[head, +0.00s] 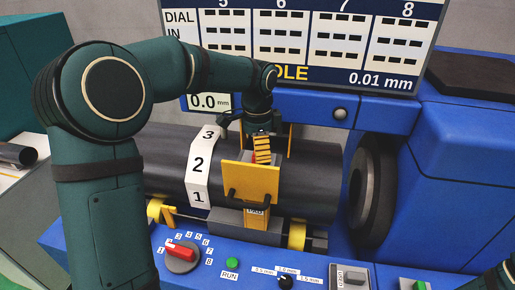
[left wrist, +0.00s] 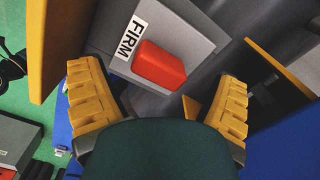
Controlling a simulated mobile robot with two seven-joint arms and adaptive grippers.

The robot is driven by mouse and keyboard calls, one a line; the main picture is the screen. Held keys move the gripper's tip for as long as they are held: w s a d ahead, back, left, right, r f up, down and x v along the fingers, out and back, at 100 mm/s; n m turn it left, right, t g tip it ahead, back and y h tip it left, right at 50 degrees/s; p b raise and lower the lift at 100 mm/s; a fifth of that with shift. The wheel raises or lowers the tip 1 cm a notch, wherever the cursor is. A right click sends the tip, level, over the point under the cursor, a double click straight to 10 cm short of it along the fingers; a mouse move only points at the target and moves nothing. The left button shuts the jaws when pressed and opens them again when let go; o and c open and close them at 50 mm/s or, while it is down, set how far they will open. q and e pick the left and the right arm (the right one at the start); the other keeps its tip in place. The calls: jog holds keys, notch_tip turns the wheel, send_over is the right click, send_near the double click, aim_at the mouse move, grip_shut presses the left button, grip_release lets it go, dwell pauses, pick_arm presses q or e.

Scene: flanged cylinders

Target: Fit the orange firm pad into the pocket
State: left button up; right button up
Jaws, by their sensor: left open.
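An orange-red pad (left wrist: 160,65) sits on a grey surface (left wrist: 188,32) beside a white label reading FIRM, in the left wrist view. My left gripper (left wrist: 162,80) is open, with one yellow ribbed finger on each side of the pad and a gap to both. In the head view, my left gripper (head: 262,150) points down behind the top of a yellow plate (head: 248,184) with a black handle, in front of the dark cylinder. The pad is mostly hidden there. I cannot tell which opening is the pocket. My right gripper is out of view.
A large dark cylinder (head: 310,185) lies across a blue machine, with a white numbered band (head: 199,165) around it. A control panel with a red knob (head: 180,252) runs along the front. A display board (head: 300,45) hangs behind. Yellow plates flank the left gripper closely.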

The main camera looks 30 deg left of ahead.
pick_arm(q)
jog(key=shift+r+p, duration=1.75)
jog(key=shift+r, duration=1.45)
